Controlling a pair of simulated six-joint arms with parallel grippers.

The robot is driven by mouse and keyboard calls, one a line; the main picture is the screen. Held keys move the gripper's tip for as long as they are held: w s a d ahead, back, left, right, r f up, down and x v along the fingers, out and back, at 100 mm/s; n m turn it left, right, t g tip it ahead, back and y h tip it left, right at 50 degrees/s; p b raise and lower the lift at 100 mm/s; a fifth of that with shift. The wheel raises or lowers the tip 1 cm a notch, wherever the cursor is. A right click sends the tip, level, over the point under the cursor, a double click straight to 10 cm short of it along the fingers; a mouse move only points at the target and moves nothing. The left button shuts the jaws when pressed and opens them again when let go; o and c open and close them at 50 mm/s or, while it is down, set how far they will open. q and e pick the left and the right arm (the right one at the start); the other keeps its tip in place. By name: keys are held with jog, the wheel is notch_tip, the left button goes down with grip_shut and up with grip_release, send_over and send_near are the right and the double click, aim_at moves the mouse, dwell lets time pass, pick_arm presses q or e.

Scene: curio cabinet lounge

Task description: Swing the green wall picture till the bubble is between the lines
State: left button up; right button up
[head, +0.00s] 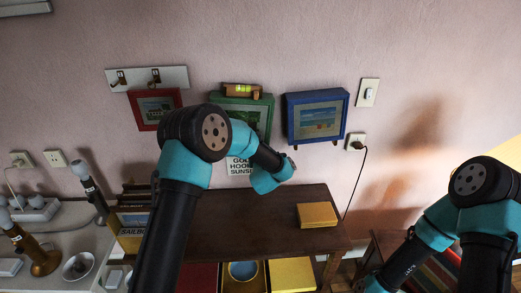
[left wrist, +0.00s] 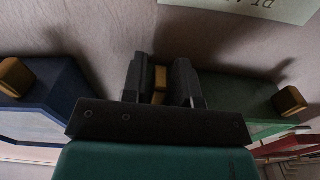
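The green picture (head: 268,104) hangs on the wall between two others, its middle hidden behind my left arm. Its top edge looks slightly lower at the right. A wooden spirit level (head: 227,90) with a yellow-green vial (head: 243,88) sits on top; the bubble is too small to place. In the left wrist view the picture's underside (left wrist: 235,92) has a gold knob (left wrist: 160,84) between the fingers of my left gripper (left wrist: 160,78) and another gold knob (left wrist: 290,101) to the right. The fingers are parted around the first knob; contact is unclear. My right gripper is out of view.
A red picture (head: 134,111) hangs left and a blue picture (head: 289,120) close on the right. A printed sign (head: 238,168) is below the green picture. A brown table (head: 215,222) stands below, with a yellow box (head: 317,215) on it.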

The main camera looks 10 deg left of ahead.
pick_arm(q)
grip_shut()
jog(key=shift+w+d+r, duration=0.1)
jog(key=shift+d+r, duration=0.1)
jog(key=shift+d, duration=0.15)
jog(key=shift+o, duration=1.4)
grip_release()
jog(key=v, duration=1.7)
jog(key=shift+s, duration=0.25)
jog(key=shift+d+r, duration=0.1)
